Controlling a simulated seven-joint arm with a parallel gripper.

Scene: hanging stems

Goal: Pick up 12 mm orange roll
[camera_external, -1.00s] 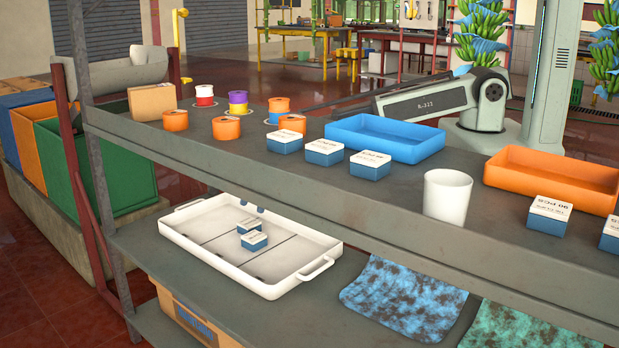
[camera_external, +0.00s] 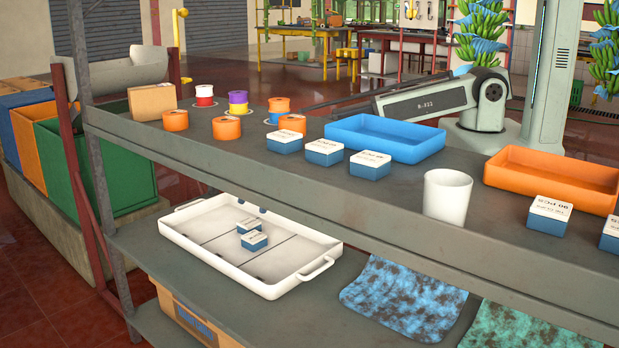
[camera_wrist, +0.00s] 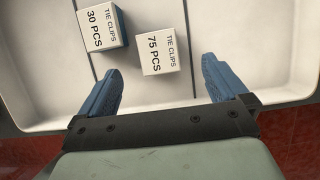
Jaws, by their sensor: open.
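Several orange rolls stand on the upper shelf in the external view: one at the left (camera_external: 175,120), one in front (camera_external: 226,127), one at the right (camera_external: 292,123). A smaller orange roll (camera_external: 279,104) tops a stack behind them. I cannot read any size on them. My gripper (camera_wrist: 162,65) is open and empty in the wrist view, its blue fingers apart above the white tray on the lower shelf. A 75 PCS tie clips box (camera_wrist: 157,52) is near the fingertips. The 30 PCS box (camera_wrist: 102,27) is up and left. No roll shows in the wrist view.
Blue-and-white boxes, a blue tray (camera_external: 385,138), a white cup (camera_external: 447,197) and an orange tray (camera_external: 553,180) stand right of the rolls. A cardboard box (camera_external: 152,102) is at left.

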